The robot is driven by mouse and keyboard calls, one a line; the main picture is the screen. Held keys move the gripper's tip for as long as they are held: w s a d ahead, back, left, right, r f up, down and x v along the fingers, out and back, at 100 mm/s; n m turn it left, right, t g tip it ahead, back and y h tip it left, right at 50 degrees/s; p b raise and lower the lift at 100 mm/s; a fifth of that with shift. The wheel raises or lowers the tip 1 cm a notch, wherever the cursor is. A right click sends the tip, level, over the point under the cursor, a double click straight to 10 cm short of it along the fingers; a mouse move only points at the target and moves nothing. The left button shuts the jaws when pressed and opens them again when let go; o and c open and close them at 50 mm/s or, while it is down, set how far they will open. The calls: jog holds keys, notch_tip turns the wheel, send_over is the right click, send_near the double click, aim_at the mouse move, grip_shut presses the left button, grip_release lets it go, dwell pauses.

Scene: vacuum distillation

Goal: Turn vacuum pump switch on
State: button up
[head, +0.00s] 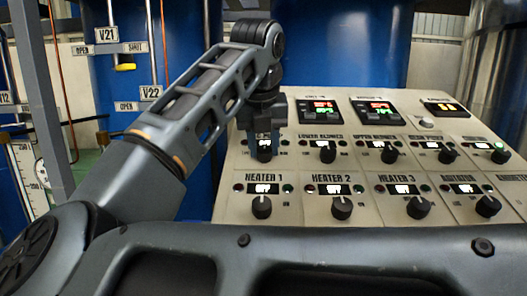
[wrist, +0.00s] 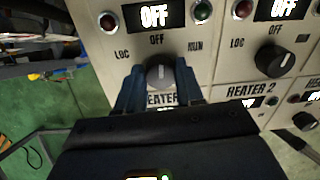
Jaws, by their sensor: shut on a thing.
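My gripper (head: 264,143) is at the leftmost knob of the control panel's upper switch row, above HEATER 1. The knob's display (wrist: 153,15) reads OFF, with LOC at left, OFF above and RUN at right of the knob. A red lamp (wrist: 108,21) and a dark green lamp (wrist: 203,11) flank the display. The switch's name label is hidden by my gripper, so I cannot read whether it is the vacuum pump.
The sloped panel (head: 240,180) holds several other knobs close by, including LOWER BLOWER (head: 326,151) at right and HEATER 1 (head: 262,207) below. Their displays read OFF. Valve tags V21 (head: 106,35) and V22 (head: 150,93) stand at left. Green floor (wrist: 60,120) shows beside the panel.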

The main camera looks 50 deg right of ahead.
jog(key=m+b, duration=0.2)
jog(key=b, duration=0.1)
jog(key=shift+f+m, duration=0.3)
jog(key=m+b, duration=0.2)
jog(key=b, duration=0.1)
jog(key=shift+r+m, duration=0.1)
jog(key=shift+m, duration=0.3)
jog(key=m+b, duration=0.3)
jog(key=m, duration=0.2)
jog(key=shift+r, duration=0.2)
jog(key=shift+d+m, duration=0.1)
jog(key=shift+m, duration=0.2)
jog(key=o, duration=1)
jog(key=shift+o, duration=0.2)
